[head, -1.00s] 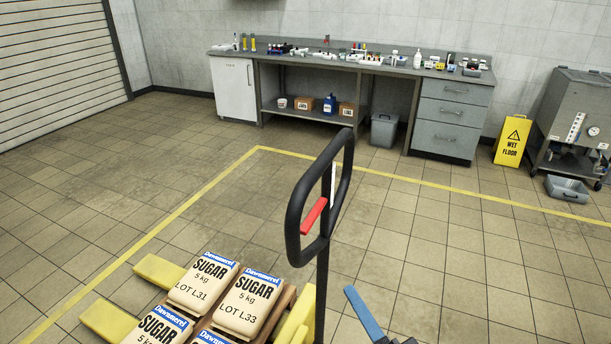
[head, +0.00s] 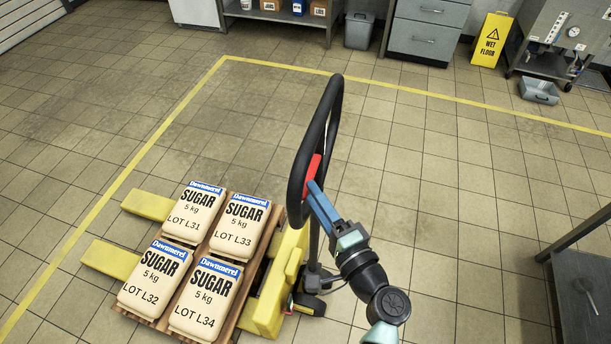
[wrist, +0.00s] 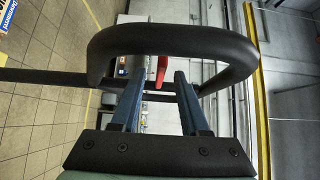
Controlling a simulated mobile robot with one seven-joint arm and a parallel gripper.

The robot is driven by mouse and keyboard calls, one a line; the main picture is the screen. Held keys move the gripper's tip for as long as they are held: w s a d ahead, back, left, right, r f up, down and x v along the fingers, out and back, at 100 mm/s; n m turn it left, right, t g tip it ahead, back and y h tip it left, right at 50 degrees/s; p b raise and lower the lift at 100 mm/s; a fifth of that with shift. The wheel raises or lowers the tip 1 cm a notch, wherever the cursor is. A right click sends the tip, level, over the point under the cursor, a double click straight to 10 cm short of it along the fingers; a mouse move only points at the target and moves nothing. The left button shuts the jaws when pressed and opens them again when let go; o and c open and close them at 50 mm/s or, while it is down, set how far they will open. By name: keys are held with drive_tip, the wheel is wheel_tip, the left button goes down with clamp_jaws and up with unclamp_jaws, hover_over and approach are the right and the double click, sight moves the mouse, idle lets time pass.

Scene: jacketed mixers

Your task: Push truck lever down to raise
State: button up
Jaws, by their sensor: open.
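The pallet truck (head: 281,284) is yellow and has a black loop handle (head: 331,105) standing up on a pole. Its red lever (head: 311,176) sits inside the loop. My gripper (head: 314,190) is at the near side of the loop, its blue fingers next to the lever in the head view. In the wrist view, my gripper (wrist: 157,88) is open, with two blue fingers apart and reaching into the loop (wrist: 172,42). The red lever (wrist: 162,72) shows beyond and between the fingertips there. I cannot tell whether a finger touches it.
Several sugar bags (head: 188,211) lie on a wooden pallet (head: 212,246) over the yellow forks (head: 148,204). A yellow floor line (head: 150,143) runs around the truck. A wet floor sign (head: 491,39) stands at the back right. A dark metal table (head: 590,235) is at the right edge.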

sight(310, 176)
drive_tip(key=x, duration=0.3)
drive_tip(key=shift+w+r, duration=0.15)
drive_tip(key=shift+w+a, duration=0.25)
drive_tip(key=shift+w, duration=0.15)
drive_tip(key=shift+s, duration=0.1)
drive_tip(key=shift+c, duration=0.2)
clamp_jaws()
idle(0.8)
